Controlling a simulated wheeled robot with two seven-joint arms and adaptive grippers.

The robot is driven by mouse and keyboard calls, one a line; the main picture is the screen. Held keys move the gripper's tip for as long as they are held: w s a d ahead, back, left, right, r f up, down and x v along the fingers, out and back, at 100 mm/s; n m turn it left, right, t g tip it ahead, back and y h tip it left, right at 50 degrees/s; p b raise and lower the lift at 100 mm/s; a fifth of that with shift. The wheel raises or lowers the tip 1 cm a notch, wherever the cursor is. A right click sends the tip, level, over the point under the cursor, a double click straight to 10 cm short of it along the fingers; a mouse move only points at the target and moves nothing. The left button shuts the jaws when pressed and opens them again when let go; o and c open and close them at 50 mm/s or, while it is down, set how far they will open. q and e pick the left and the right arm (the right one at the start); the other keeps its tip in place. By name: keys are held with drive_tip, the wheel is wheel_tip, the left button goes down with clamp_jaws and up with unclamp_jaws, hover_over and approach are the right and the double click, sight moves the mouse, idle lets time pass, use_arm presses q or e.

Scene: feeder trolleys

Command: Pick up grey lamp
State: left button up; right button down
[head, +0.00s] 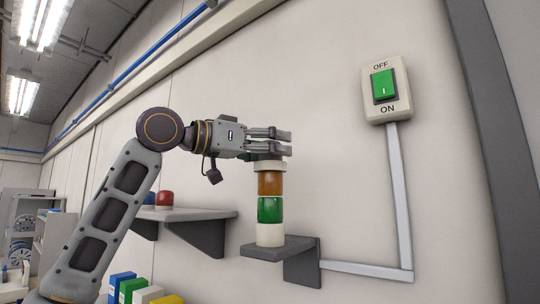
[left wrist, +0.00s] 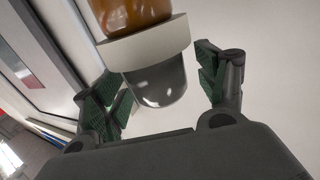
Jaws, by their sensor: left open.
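The grey lamp (left wrist: 160,84) is a smooth rounded dome on a white collar (left wrist: 144,45), next to an amber section, in the left wrist view. My left gripper (left wrist: 165,90) is open, with one finger on each side of the lamp and visible gaps between. In the head view my left gripper (head: 278,142) is at the top of the lamp stack and hides most of the grey lamp. The stack has an amber section (head: 270,184), a green section (head: 270,210) and a white base. It stands upright on a small grey bracket shelf (head: 277,249). My right gripper is not in view.
A red dome (head: 164,199) and a blue dome (head: 178,199) sit on a grey wall shelf (head: 205,214) left of the stack. A green wall switch (head: 384,86) is at the upper right, with a conduit (head: 399,200) running down. Coloured boxes (head: 131,286) are below left.

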use_arm(q)
drive_tip(key=c, duration=1.2)
drive_tip(key=shift+o, duration=0.2)
drive_tip(key=shift+r, duration=0.15)
